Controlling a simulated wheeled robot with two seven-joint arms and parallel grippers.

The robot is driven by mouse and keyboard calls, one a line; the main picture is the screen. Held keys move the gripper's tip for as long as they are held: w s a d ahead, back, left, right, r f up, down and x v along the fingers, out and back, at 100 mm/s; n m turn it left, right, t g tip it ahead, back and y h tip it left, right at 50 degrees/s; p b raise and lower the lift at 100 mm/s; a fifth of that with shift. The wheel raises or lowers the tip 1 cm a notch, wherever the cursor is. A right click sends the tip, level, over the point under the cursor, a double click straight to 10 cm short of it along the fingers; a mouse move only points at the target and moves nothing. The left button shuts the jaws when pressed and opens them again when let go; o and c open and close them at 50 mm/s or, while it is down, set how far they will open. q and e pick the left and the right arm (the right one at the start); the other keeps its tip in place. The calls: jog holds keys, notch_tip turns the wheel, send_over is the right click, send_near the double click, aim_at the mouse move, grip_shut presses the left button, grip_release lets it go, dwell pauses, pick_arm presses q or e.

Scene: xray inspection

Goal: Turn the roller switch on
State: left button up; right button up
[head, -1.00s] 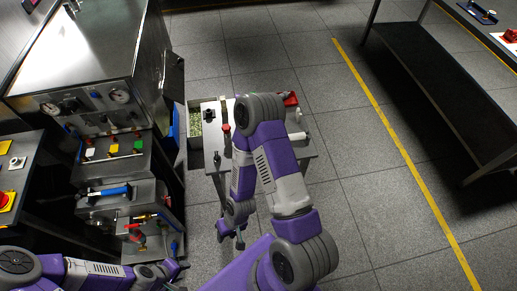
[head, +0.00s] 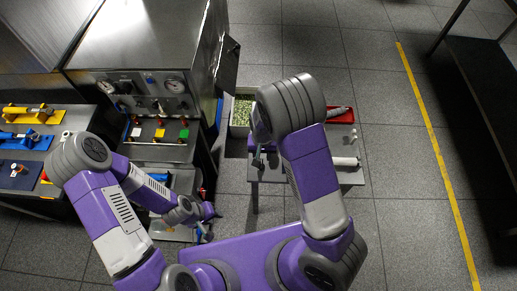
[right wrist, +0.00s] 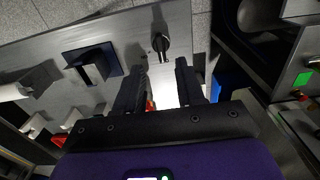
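I cannot tell for sure which part is the roller switch. A small black knob (right wrist: 160,43) stands on a grey metal surface in the right wrist view, just beyond my right gripper. My right gripper (right wrist: 162,85) is open there, its two black fingers apart and the knob not between them. In the head view my right forearm hides most of that gripper. A white rotary knob (head: 64,136) sits on the left bench in the head view. My left gripper (head: 207,224) is low in front of the metal console, its fingers apart and empty.
The metal console (head: 155,84) has gauges and coloured buttons. The left bench (head: 45,148) holds yellow and blue handles. A small table (head: 352,178) bears a red tray (head: 341,115) and a white cylinder (head: 345,162). A dark bench (head: 480,95) stands right; floor between is open.

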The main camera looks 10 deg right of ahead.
aim_at(261, 165)
jog(key=shift+w+a+f, duration=0.1)
jog(key=shift+w, duration=0.15)
jog(key=f+b, duration=0.1)
jog(key=f, duration=0.2)
jog(key=f+b, duration=0.1)
jog(key=f, duration=0.2)
jog(key=shift+s+f, duration=0.2)
jog(key=shift+f, duration=0.2)
grip_shut()
